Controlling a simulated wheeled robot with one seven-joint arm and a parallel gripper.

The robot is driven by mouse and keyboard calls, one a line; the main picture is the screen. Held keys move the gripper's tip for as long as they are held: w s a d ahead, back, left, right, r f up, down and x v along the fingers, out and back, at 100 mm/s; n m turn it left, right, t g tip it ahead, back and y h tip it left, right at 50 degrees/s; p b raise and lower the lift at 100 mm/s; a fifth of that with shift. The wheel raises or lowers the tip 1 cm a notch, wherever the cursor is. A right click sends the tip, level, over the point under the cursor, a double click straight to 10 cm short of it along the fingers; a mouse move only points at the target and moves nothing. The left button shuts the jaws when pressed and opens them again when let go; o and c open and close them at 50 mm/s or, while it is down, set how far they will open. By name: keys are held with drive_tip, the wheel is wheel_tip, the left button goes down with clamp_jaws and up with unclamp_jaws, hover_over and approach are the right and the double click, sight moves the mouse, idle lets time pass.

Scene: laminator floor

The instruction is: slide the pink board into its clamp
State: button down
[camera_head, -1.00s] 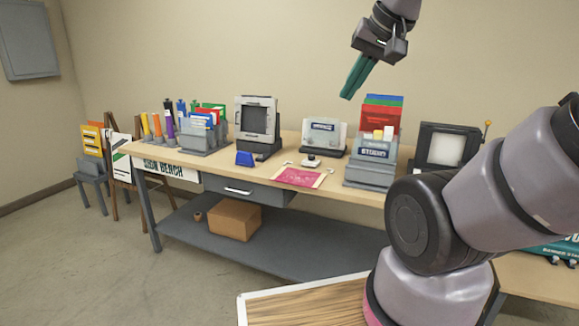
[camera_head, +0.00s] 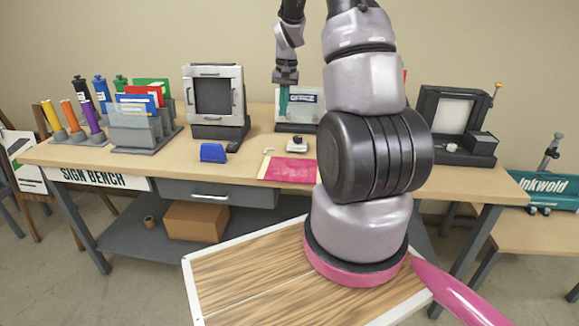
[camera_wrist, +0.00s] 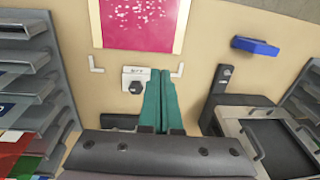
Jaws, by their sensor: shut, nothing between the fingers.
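The pink board (camera_head: 288,170), a flat sheet with pale speckles and a cream border, lies on the bench near its front edge. It also shows at the top of the wrist view (camera_wrist: 138,24). Just behind it sits a small pale block with a dark knob (camera_head: 297,146), seen in the wrist view (camera_wrist: 136,80) between two white corner marks; it may be the clamp, but I cannot tell. My gripper (camera_head: 283,112) points down with its teal fingers shut and empty, above the bench behind the board. In the wrist view, its fingers (camera_wrist: 162,75) appear beside the block, apart from the board.
A blue block (camera_head: 213,152) sits left of the board. A grey-framed machine (camera_head: 214,98), marker holders and a file rack (camera_head: 140,130) stand farther left. An OFFICE sign stand (camera_head: 308,108) is behind my gripper. A dark-framed machine (camera_head: 455,125) stands right.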

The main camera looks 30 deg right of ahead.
drive_tip(key=g, duration=0.2)
approach(293, 166)
drive_tip(key=shift+m, duration=0.3)
drive_tip(key=w+d+f, duration=0.2)
drive_tip(key=w+f, duration=0.2)
drive_tip(key=f, duration=0.1)
drive_tip(key=shift+w+d+f, duration=0.1)
drive_tip(key=shift+w+d, duration=0.15)
drive_tip(key=shift+d, duration=0.15)
drive_tip(key=shift+s+f, duration=0.15)
drive_tip(key=shift+f, duration=0.1)
drive_tip(key=s+a, duration=0.2)
drive_tip(key=s, duration=0.1)
drive_tip(key=s+a, duration=0.2)
drive_tip(key=s, duration=0.1)
drive_tip(key=s+a, duration=0.2)
drive_tip(key=s, duration=0.1)
drive_tip(key=shift+s+a, duration=0.3)
drive_tip(key=shift+a, duration=0.05)
drive_tip(key=shift+f, duration=0.7)
drive_tip(key=shift+s+f, duration=0.1)
drive_tip(key=shift+s, duration=0.05)
drive_tip(key=w+d, duration=0.1)
drive_tip(key=w, duration=0.1)
drive_tip(key=w+d, duration=0.2)
drive_tip(key=shift+w+d, duration=0.2)
drive_tip(key=shift+w, duration=0.15)
